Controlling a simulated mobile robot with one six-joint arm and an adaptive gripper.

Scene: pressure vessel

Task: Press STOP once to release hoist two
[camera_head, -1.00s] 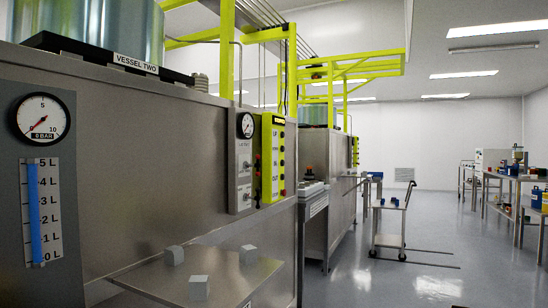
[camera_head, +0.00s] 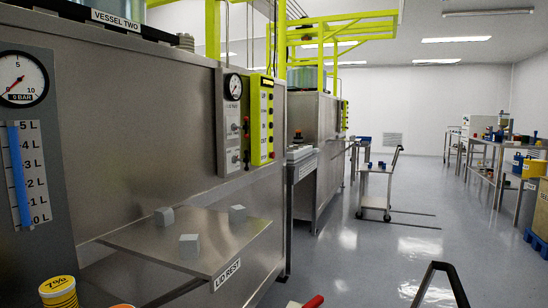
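The yellow-green hoist control panel (camera_head: 256,122) is mounted upright on the steel front of the vessel two cabinet (camera_head: 150,110), near its right end. A column of small dark and red buttons (camera_head: 271,125) runs down the panel's right-hand face. The "VESSEL TWO" sign (camera_head: 117,20) is at the top left. My gripper is not in view.
A yellow tub (camera_head: 58,292) and a black bar frame (camera_head: 440,284) stand at the bottom edge. A trolley (camera_head: 375,185) stands farther back. The right-hand aisle floor has free room.

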